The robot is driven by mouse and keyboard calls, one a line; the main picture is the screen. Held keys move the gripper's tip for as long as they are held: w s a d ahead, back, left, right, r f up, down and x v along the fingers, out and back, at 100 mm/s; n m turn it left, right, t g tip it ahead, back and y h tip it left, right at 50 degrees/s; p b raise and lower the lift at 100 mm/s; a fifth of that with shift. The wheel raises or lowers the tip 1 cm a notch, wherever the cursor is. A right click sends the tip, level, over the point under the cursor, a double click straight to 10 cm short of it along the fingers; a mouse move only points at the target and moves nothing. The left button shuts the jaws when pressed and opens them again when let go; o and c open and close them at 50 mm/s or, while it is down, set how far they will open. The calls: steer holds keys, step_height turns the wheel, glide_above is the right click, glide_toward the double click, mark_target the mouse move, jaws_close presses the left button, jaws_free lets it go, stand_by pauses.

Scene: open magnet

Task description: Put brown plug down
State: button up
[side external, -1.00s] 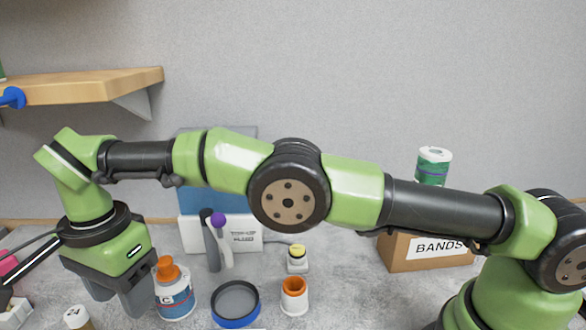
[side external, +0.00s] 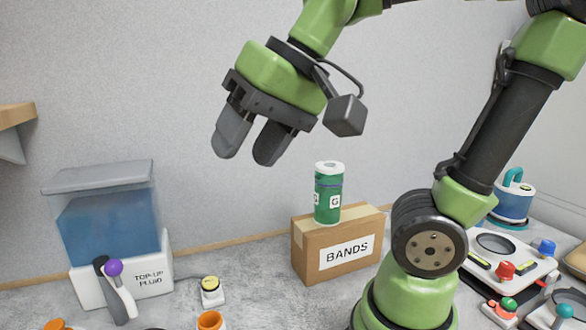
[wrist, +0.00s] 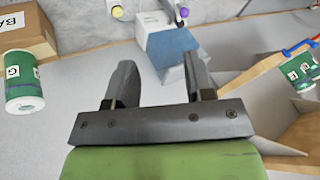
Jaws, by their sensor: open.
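My gripper (side external: 250,148) is raised high in front of the grey wall, up and left of the cardboard box. Its two dark fingers are spread apart, with nothing visible between them. In the wrist view my gripper (wrist: 160,72) is also open and empty. I cannot make out a brown plug in either current view.
A cardboard box marked BANDS (side external: 325,263) carries a green canister (side external: 327,193). A blue fluid tank (side external: 108,230), purple-topped handle (side external: 116,275), yellow-topped part (side external: 211,291) and orange-rimmed cup (side external: 210,321) are at left. A knobbed panel (side external: 503,268) is at right.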

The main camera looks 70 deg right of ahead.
steer(key=s+d+f+n+t, duration=0.1)
steer(key=s+f, duration=0.2)
steer(key=s, duration=0.2)
steer(key=shift+d, duration=0.3)
steer(key=shift+f, duration=0.1)
stand_by(0.7)
